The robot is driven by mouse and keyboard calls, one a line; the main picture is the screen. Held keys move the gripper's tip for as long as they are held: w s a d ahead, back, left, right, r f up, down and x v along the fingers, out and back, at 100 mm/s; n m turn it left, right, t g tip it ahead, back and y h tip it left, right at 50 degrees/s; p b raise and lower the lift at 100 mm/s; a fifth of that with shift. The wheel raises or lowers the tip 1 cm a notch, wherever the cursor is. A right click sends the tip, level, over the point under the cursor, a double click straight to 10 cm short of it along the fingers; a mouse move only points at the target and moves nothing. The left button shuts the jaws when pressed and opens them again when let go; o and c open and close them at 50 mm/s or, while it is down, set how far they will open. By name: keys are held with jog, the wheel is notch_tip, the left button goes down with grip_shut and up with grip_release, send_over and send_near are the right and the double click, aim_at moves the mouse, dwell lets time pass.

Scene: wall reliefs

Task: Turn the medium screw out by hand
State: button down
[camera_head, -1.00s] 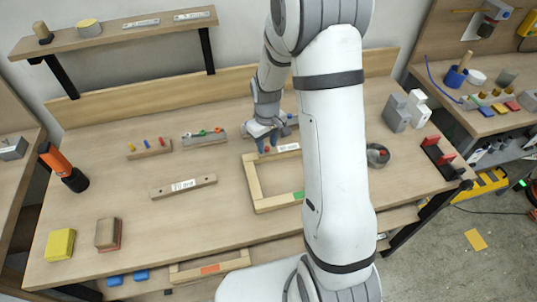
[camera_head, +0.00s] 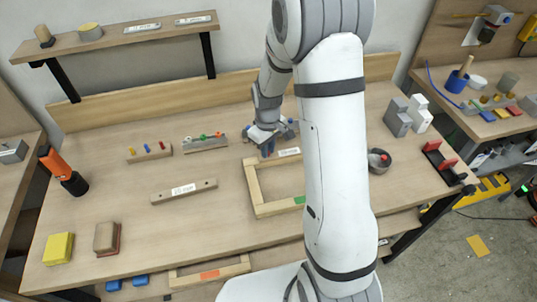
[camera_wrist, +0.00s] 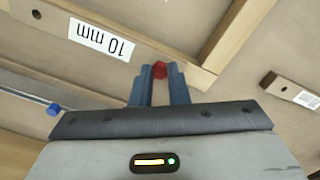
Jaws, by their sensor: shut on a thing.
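My gripper (camera_wrist: 160,76) is shut, with its two blue fingers close around a red screw head (camera_wrist: 161,70). Only the head's top shows between the fingertips, beside the edge of the wooden frame. In the head view my gripper (camera_head: 266,149) is low over the bench at the far left corner of the frame, and the red head is hidden by the fingers there. A wooden strip with a white "10 mm" label (camera_wrist: 100,38) lies beside the head. It cannot be told from the views how far the screw stands out.
The wooden frame (camera_head: 253,188) lies in front of my gripper. A strip of coloured pegs (camera_head: 149,152) and a grey rack (camera_head: 205,143) stand to the left. A labelled wooden bar (camera_head: 184,191) lies in front of them. A round grey pot (camera_head: 379,161) is at the right.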

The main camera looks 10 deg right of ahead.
jog(key=n, duration=0.3)
jog(key=shift+n, duration=0.3)
jog(key=shift+b, duration=0.3)
jog(key=shift+n, duration=0.7)
jog(key=n, duration=0.3)
jog(key=shift+n+b, duration=0.35)
jog(key=shift+n, duration=0.05)
jog(key=shift+n, duration=1.1)
jog(key=shift+n+b, duration=0.35)
jog(key=shift+n, duration=1.15)
